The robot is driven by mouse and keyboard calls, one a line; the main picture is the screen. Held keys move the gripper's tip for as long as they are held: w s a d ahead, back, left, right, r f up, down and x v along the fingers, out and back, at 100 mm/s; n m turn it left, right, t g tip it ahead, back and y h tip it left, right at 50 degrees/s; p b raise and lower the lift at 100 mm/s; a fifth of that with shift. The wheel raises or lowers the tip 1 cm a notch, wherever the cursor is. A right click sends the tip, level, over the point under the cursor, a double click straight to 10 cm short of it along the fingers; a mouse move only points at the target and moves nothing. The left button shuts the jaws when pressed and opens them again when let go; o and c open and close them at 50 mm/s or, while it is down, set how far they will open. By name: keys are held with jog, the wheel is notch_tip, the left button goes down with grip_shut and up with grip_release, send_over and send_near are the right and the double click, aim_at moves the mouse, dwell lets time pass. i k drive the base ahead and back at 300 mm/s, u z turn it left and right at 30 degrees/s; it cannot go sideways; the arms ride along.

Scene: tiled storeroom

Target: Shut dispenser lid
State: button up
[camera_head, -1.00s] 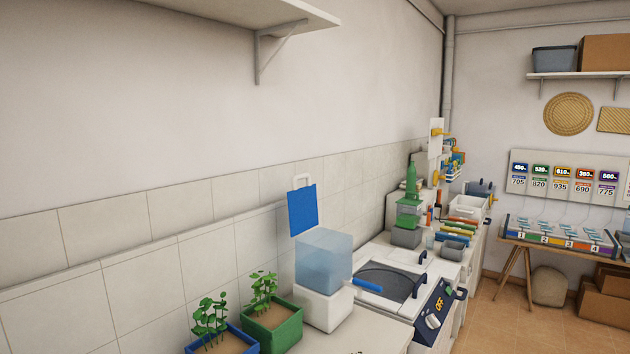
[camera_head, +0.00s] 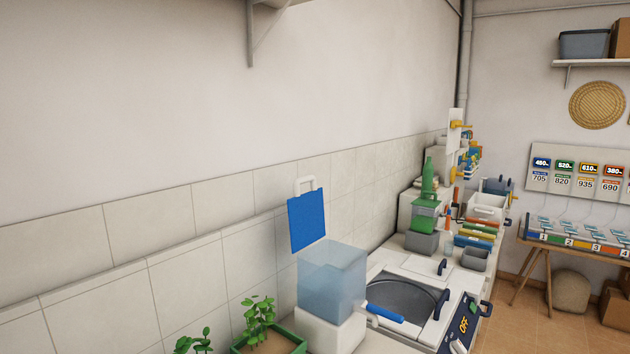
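The dispenser (camera_head: 333,283) has a translucent blue tank on a white base, with a blue lever (camera_head: 384,313) on its right side. It stands on the counter against the tiled wall, at the lower middle of the view. Its blue lid (camera_head: 306,220) stands upright, open, above the tank's back left edge, with a white handle (camera_head: 305,185) at its top. The lower part of the base is cut off by the frame. My gripper is not in view.
Plants in a green planter (camera_head: 290,341) stand left of the dispenser. Right of it is a cooker-like unit with a dark round lid (camera_head: 402,295). A green bottle (camera_head: 428,178) and bins stand farther back. A shelf bracket (camera_head: 262,30) hangs above.

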aim_at(306, 211)
jog(key=z, duration=0.05)
jog(key=i, duration=0.2)
jog(key=u, duration=0.1)
jog(key=k, duration=1.25)
jog(key=z, duration=0.7)
jog(key=i, duration=2.4)
jog(key=u, duration=0.65)
